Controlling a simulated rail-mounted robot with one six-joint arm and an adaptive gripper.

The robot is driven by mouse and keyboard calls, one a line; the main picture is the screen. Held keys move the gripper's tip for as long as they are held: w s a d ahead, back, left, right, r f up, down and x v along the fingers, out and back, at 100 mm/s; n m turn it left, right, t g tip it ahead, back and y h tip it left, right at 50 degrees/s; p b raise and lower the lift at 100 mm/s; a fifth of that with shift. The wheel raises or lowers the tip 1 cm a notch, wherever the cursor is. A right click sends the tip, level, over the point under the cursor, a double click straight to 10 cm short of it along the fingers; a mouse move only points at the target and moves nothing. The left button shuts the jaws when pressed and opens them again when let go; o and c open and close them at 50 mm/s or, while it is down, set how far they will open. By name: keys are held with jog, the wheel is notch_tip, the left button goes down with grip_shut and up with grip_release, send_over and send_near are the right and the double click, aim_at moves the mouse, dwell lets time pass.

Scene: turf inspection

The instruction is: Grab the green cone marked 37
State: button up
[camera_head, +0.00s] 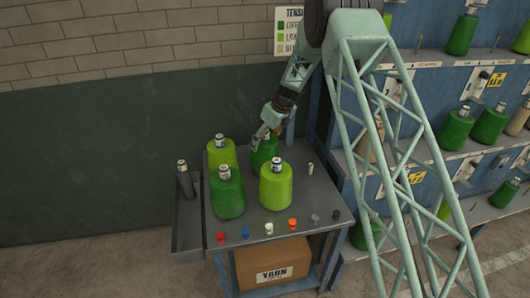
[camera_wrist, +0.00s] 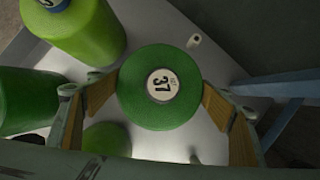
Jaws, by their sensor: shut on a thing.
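The dark green cone marked 37 (camera_wrist: 135,103) fills the middle of the wrist view, its white top label showing the number. My gripper (camera_wrist: 160,103) has its two tan-padded fingers on either side of this cone, touching it, and is shut on it. In the head view the held cone (camera_head: 264,154) is at the back of the grey table, with my gripper (camera_head: 270,124) above it. I cannot tell whether its base touches the tabletop.
Close by stand a light green cone (camera_head: 221,156), a dark green cone (camera_head: 227,197) and another light green cone (camera_head: 276,190). Several coloured knobs line the table's front edge (camera_head: 285,240). A blue shelf rack (camera_head: 425,82) with more cones is at the right. A box (camera_head: 270,262) sits below.

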jog(key=shift+r, duration=0.15)
jog(key=shift+r, duration=5)
